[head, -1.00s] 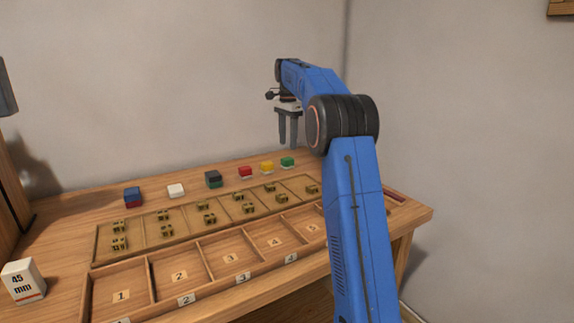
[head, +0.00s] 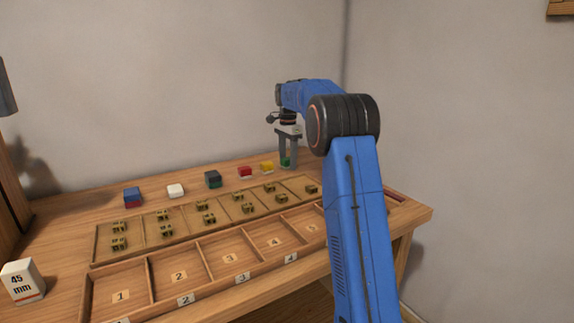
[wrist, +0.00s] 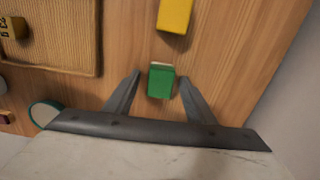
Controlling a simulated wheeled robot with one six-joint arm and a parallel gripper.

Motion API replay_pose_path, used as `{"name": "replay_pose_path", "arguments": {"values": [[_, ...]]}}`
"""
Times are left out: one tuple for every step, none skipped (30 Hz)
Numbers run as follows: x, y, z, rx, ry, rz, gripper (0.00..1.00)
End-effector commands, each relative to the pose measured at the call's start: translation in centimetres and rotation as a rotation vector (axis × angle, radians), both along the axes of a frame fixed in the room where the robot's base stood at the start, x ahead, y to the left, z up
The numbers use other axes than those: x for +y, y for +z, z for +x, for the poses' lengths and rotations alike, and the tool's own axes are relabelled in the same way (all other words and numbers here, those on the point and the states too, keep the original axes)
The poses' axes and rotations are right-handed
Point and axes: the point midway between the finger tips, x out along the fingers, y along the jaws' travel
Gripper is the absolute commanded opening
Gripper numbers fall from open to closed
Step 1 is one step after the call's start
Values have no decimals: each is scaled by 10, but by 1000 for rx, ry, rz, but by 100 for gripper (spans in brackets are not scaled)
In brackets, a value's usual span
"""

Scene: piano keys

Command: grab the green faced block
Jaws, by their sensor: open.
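The green faced block (wrist: 161,81) sits on the table, between the two open fingers of my gripper (wrist: 156,92) in the wrist view. A gap shows on each side of it, and its far end has a pale edge. In the head view my gripper (head: 288,163) points down over the block, and a bit of green block (head: 285,161) shows between the fingers. I cannot tell exactly how far down the fingertips reach beside the block.
A yellow block (head: 267,167) stands just left of the green one, with red (head: 245,172), dark (head: 213,179), white (head: 175,190) and blue (head: 132,196) blocks further left. A numbered wooden tray (head: 148,275) lies in front. The wall is close behind.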

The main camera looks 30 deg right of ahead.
Motion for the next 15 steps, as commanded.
{"name": "replay_pose_path", "arguments": {"values": [[0,0,0,0,0,0,50],[0,0,0,0,0,0,50],[0,0,0,0,0,0,43],[0,0,0,0,0,0,36],[0,0,0,0,0,0,28],[0,0,0,0,0,0,19],[0,0,0,0,0,0,12],[0,0,0,0,0,0,6],[0,0,0,0,0,0,6],[0,0,0,0,0,0,6],[0,0,0,0,0,0,6],[0,0,0,0,0,0,6],[0,0,0,0,0,0,6],[0,0,0,0,0,0,6],[0,0,0,0,0,0,6]]}}
